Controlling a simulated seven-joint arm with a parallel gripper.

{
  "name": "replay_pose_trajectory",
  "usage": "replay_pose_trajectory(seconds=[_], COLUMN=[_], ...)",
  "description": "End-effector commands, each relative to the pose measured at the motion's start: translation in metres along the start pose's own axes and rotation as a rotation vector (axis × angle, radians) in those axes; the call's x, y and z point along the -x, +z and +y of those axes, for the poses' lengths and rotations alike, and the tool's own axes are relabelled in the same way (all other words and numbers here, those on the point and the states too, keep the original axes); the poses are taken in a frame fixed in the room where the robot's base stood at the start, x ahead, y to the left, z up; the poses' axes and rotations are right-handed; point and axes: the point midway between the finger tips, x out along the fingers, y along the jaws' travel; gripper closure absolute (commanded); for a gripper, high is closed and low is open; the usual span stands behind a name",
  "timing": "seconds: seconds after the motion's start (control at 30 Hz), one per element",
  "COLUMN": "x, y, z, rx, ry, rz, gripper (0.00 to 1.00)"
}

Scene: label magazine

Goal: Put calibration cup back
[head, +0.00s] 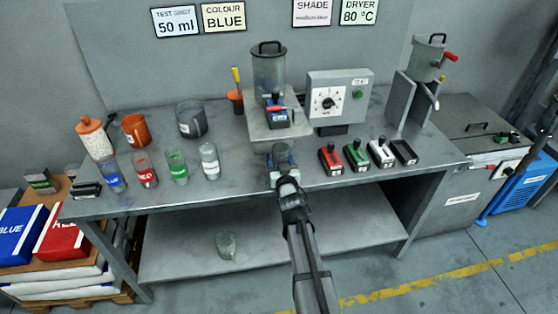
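A clear grey cup (281,153) stands at the front of the bench, below the dosing machine (268,70); I take it for the calibration cup, though no label is readable on it. My gripper (284,174) reaches in from the front edge, right at the near side of this cup. The fingers are small and partly hidden by my wrist, so I cannot tell whether they are closed on the cup or only beside it. A blue-marked block (278,116) sits in the machine under its hopper.
Several coloured blocks, including a red one (330,158), stand to the right. A control box (339,97) is behind those.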

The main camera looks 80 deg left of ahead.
Motion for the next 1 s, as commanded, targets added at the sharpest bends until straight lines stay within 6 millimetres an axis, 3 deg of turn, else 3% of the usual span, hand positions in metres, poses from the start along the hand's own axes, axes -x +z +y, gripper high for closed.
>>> replay_pose_trajectory(seconds=[0.1, 0.53, 0.57, 0.8, 1.0], x=[-0.0095, -0.0082, -0.0082, -0.0081, -0.0081], y=[0.0081, 0.0122, 0.0119, 0.0115, 0.0114], z=[0.0000, -0.0002, -0.0001, -0.0001, -0.0001], rx=[0.000, -0.001, -0.001, 0.000, 0.000], ry=[0.000, 0.000, 0.000, 0.000, 0.000], rz=[-0.001, -0.002, -0.002, -0.001, -0.001], gripper=[0.73, 0.73, 0.35, 0.12, 0.12])
